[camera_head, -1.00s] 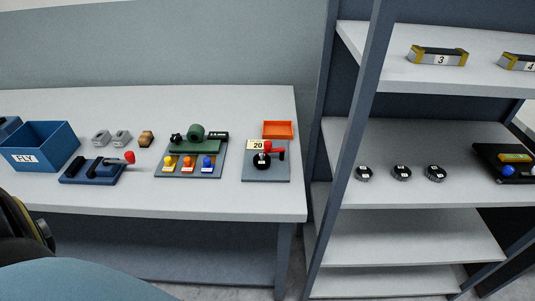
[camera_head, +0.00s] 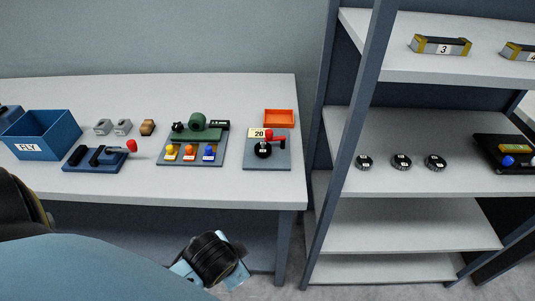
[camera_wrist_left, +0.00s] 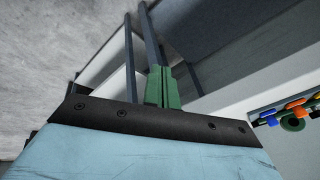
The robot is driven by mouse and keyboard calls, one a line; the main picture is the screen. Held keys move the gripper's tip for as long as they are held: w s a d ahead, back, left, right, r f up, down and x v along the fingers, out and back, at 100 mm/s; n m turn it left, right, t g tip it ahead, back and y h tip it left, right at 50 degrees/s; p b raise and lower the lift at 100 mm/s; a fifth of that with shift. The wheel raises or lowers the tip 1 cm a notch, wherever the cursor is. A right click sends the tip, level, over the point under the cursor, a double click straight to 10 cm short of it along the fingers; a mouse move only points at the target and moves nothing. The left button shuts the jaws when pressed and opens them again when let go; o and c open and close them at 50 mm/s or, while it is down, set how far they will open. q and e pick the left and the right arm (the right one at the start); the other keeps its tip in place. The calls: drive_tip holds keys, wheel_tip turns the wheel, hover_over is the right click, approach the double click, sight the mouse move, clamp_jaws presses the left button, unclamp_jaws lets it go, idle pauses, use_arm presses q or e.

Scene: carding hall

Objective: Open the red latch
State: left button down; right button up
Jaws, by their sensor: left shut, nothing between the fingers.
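A grey plate (camera_head: 252,162) near the right end of the table carries a red latch-like handle (camera_head: 275,139), a black round knob (camera_head: 263,151) and a "20" label. A blue base (camera_head: 92,165) further left carries a lever with a red knob (camera_head: 132,145). I cannot tell for certain which red part is the latch. My left gripper's green fingers (camera_wrist_left: 163,88) are together and empty in the left wrist view, away from the tabletop objects. In the head view only my left arm shows, low in front of the table; its fingers are hidden. My right gripper is not in view.
A board (camera_head: 218,161) with yellow, orange and blue parts and a green fixture stands mid-table. An orange tray (camera_head: 279,119) sits behind the grey plate. A blue "FLY" bin (camera_head: 42,135) is at left. A shelf rack (camera_head: 425,225) stands right of the table.

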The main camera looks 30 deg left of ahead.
sight(269, 136)
use_arm(q)
drive_tip(key=w+a+r+m+t+y, duration=0.1)
drive_tip(key=w+r+m+t+y, duration=0.1)
drive_tip(key=w+m, duration=0.3)
drive_tip(key=w+a+r+m+t+y, duration=0.2)
drive_tip(key=w+m+t, duration=0.3)
drive_tip(key=m, duration=0.6)
drive_tip(key=w+a+r+m+t+y, duration=0.1)
drive_tip(key=w+r+m+t+y, duration=0.1)
drive_tip(key=w+r+m+t, duration=0.2)
drive_tip(key=shift+w+a+r+m+y, duration=0.1)
drive_tip(key=shift+w+r+m+y, duration=0.1)
drive_tip(key=shift+w+m, duration=0.85)
drive_tip(key=shift+w+a+r+m+y, duration=0.15)
drive_tip(key=shift+w+m, duration=0.4)
drive_tip(key=shift+m, duration=0.9)
drive_tip(key=shift+w+d+r+m+t, duration=0.2)
drive_tip(key=shift+d+m+t, duration=0.1)
drive_tip(key=shift+m+t, duration=0.3)
drive_tip(key=x, duration=1.4)
drive_tip(key=shift+f, duration=0.35)
